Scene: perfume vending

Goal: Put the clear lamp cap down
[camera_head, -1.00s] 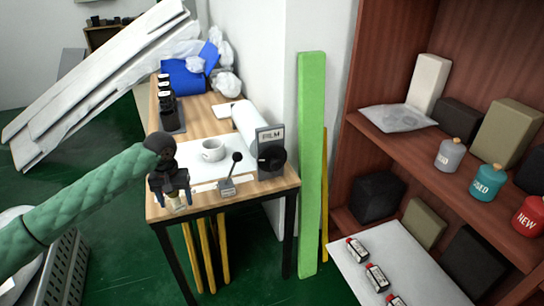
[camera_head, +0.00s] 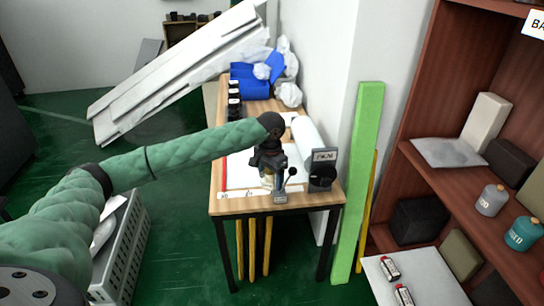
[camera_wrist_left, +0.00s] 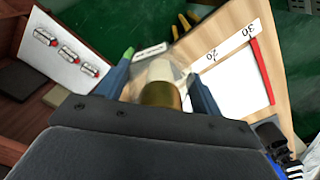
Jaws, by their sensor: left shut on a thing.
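My left gripper (camera_head: 268,170) is over the front part of the wooden table. In the left wrist view its two blue fingers (camera_wrist_left: 164,82) are shut on the clear lamp cap (camera_wrist_left: 158,70), a see-through piece with a pale core and a brass-coloured end. In the head view the cap (camera_head: 267,182) shows small and partly hidden below the gripper. I cannot tell whether it touches the table. The white sheet (camera_head: 237,172) with a red edge strip lies under and beside the gripper; its numbers show in the wrist view (camera_wrist_left: 232,82). My right gripper is not in view.
A small lever device (camera_head: 280,198) stands close to the gripper at the table front. A dark FILM box (camera_head: 323,160) and a white roll (camera_head: 307,140) stand to the right. A green board (camera_head: 357,180) stands beside the table.

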